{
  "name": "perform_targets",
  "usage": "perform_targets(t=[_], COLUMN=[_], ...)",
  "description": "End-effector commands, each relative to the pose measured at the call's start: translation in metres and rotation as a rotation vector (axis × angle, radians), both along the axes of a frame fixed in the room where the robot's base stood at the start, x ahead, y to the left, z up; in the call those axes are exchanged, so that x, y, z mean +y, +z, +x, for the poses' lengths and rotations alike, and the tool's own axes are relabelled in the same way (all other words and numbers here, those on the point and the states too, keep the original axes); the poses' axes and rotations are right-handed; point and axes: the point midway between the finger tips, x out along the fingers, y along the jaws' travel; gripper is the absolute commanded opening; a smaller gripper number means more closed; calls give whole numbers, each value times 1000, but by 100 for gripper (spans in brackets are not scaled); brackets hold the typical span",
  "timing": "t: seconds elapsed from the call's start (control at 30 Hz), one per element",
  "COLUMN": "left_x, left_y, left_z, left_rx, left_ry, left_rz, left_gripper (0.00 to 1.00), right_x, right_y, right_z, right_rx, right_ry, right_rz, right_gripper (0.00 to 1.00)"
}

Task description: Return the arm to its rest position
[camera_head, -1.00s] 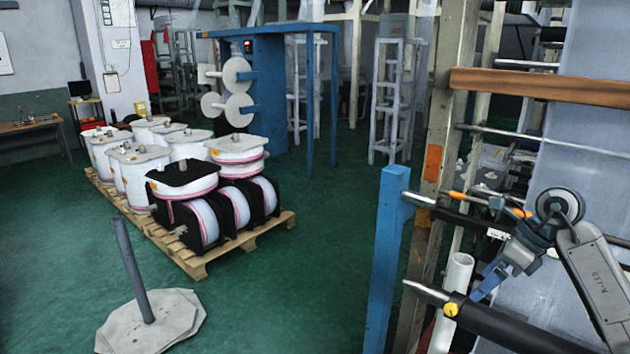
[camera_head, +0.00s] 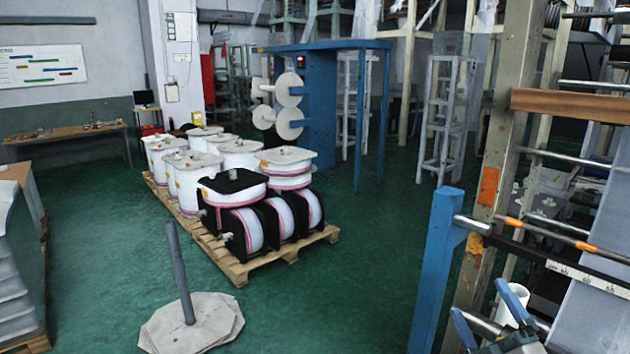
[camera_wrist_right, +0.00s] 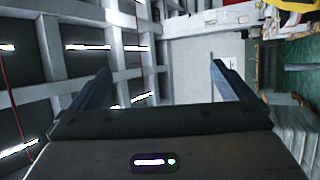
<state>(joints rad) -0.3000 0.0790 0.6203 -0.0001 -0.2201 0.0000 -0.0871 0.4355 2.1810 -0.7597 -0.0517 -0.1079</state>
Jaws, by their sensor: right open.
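My right gripper (camera_head: 478,298) shows at the bottom right of the head view, in front of the machine frame. Its two blue fingers are spread apart. In the right wrist view the gripper (camera_wrist_right: 160,68) is open, with nothing between the fingers. Beyond it that view shows ceiling beams and bright lamps at the left and a pale wall (camera_wrist_right: 205,70) in the middle. Most of the right arm is outside the head view. My left gripper is in neither view.
A blue post (camera_head: 436,265) and a machine frame (camera_head: 505,150) with rods stand close by the right gripper. A pallet (camera_head: 238,272) of reels stands mid-floor. A grey pole on a flat base (camera_head: 205,325) stands nearer. Green floor (camera_head: 350,300) between them is clear.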

Motion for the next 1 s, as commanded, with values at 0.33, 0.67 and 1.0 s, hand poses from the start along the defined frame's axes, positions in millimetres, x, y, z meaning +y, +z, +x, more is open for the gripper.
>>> perform_targets(t=[0.33, 0.67, 1.0], left_x=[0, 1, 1], left_y=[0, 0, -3], left_z=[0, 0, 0], left_rx=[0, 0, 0], left_ry=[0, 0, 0], left_rz=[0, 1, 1], left_gripper=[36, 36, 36], right_x=[-42, -9, 25], right_y=[-160, -261, -305], right_z=[-76, -194, -274], right_rx=[659, 1216, 1567], right_ry=[-391, -633, -759], right_rz=[678, 986, 1089], right_gripper=[100, 100, 100])
